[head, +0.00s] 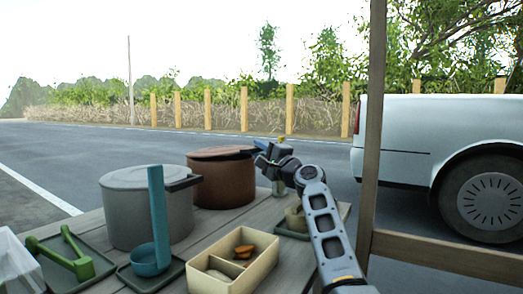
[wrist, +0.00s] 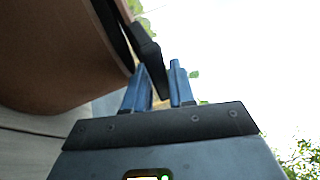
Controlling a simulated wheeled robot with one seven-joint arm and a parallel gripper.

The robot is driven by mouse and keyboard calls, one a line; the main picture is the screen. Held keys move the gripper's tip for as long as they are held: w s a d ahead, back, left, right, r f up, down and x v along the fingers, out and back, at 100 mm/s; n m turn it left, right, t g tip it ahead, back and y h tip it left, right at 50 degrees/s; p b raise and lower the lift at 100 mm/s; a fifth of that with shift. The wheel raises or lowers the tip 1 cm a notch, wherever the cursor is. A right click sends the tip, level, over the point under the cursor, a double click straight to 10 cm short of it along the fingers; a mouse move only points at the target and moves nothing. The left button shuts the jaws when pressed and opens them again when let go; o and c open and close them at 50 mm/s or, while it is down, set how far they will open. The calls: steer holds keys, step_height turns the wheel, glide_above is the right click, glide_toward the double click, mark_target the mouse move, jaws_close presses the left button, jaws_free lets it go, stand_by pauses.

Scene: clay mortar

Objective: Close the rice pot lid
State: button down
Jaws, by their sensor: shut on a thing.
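A brown pot (head: 222,182) stands at the back of the table. Its brown lid (head: 221,152) lies on top and looks slightly tilted, with a dark line under its edge. My gripper (head: 260,146) is at the right side of this lid, at rim height. In the wrist view my gripper (wrist: 157,85) is shut on the black lid handle (wrist: 149,58), which passes between the two blue fingers. The pot's brown wall (wrist: 55,55) fills the left of that view. I cannot tell how wide any gap under the lid is.
A grey lidded pot (head: 147,212) stands left of the brown pot. A teal ladle (head: 157,225) stands in front of it. Above the pots is free room.

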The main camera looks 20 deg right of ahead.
steer(key=shift+w+r, duration=0.1)
steer(key=shift+r, duration=0.05)
steer(key=c, duration=1.5)
jaws_free()
steer(key=shift+a, duration=0.15)
steer(key=shift+s+f+p, duration=0.25)
steer(key=shift+s+p, duration=0.05)
steer(key=shift+r+p+v, duration=0.2)
steer(key=shift+p+v, duration=0.2)
steer(key=shift+v, duration=1.35)
steer(key=shift+r+p+v, duration=0.2)
steer(key=shift+p+v, duration=0.2)
steer(key=shift+v, duration=1.4)
